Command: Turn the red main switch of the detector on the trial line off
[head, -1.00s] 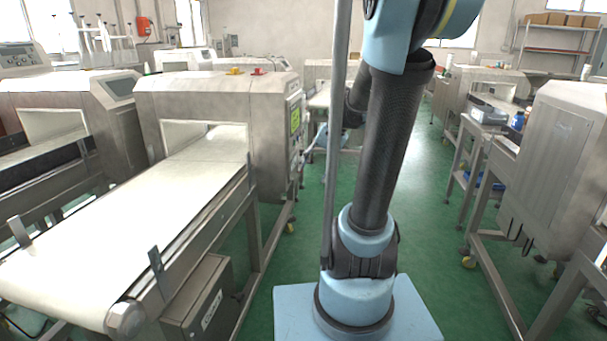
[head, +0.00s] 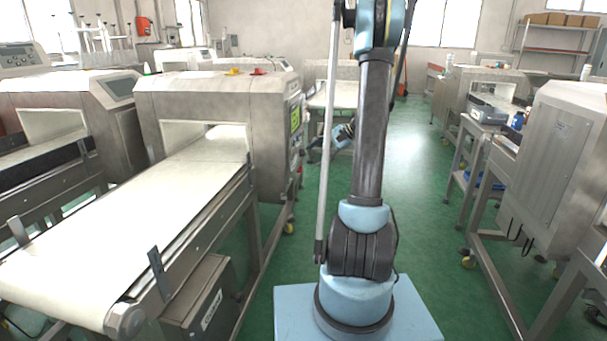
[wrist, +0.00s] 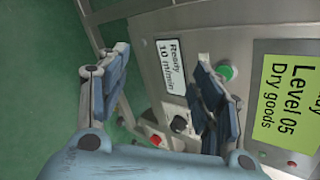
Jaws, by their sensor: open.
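The detector (head: 215,100) stands left of my arm, with its control panel on its right side. In the wrist view a red switch (wrist: 157,139) sits low on the panel, beside a black knob (wrist: 178,124); its exact position is too small to read. A green button (wrist: 226,72) is partly covered by the right finger. My gripper (wrist: 163,57) is open and empty; its fingers spread in front of the panel, and the red switch shows between them. I see no contact with the switch. In the head view my gripper (head: 343,133) is small, right of the detector.
A conveyor belt (head: 120,235) runs through the detector. Another machine (head: 560,165) stands at the right. Green floor (head: 425,230) lies clear between the rows.

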